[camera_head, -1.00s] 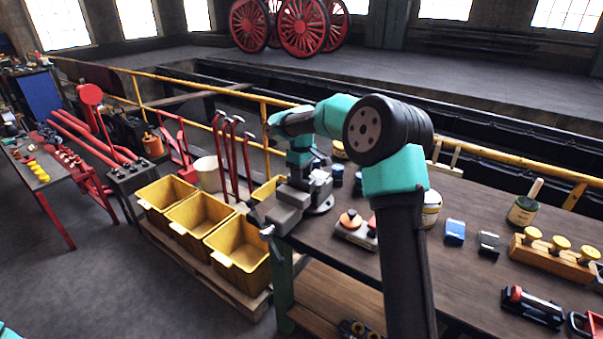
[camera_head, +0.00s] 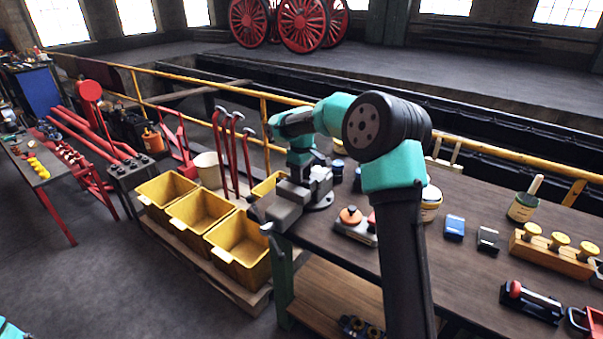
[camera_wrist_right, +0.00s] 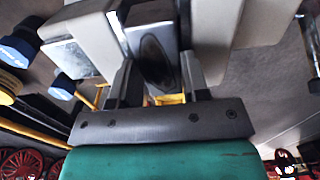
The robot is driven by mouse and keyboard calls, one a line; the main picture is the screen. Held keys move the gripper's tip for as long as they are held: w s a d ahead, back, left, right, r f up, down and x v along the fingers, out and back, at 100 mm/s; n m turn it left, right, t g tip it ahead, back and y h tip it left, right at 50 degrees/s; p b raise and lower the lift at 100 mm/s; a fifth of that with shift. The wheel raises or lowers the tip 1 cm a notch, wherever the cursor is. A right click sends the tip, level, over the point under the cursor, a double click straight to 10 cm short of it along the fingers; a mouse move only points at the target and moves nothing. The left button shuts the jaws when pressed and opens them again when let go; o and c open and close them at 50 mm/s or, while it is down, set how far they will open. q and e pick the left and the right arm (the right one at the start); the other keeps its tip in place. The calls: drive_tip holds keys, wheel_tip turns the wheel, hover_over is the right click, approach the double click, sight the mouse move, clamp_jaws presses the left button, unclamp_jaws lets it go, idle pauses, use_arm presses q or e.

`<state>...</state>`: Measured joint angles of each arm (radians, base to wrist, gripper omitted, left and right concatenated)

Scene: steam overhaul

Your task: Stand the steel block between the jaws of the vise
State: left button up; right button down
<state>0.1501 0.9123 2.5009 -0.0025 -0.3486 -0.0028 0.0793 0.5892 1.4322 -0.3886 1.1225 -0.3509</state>
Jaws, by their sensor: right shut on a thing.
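The grey vise (camera_head: 284,211) is mounted at the left corner of the workbench. My right gripper (camera_wrist_right: 160,82) is down at the vise, its dark fingers shut on the steel block (camera_wrist_right: 152,38). In the right wrist view the block shows a smooth grey face with a dark oval. It is between the vise's two pale jaws (camera_wrist_right: 232,35), with the right jaw close to it. I cannot tell whether the block touches the vise floor or both jaws. In the head view my right wrist hides most of the block. My left gripper is out of view.
The workbench (camera_head: 465,275) holds an orange-knobbed device (camera_head: 351,216), a blue box (camera_head: 454,228), a black box (camera_head: 488,239) and a wooden rack (camera_head: 545,256) with yellow knobs. Yellow bins (camera_head: 238,248) stand on a pallet left of the bench. A yellow railing (camera_head: 264,125) runs behind.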

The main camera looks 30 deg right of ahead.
drive_tip(key=shift+r, duration=0.1)
drive_tip(key=c, duration=0.9)
unclamp_jaws()
drive_tip(key=shift+c, duration=0.2)
drive_tip(key=o, duration=0.4)
drive_tip(key=shift+r, duration=3.9)
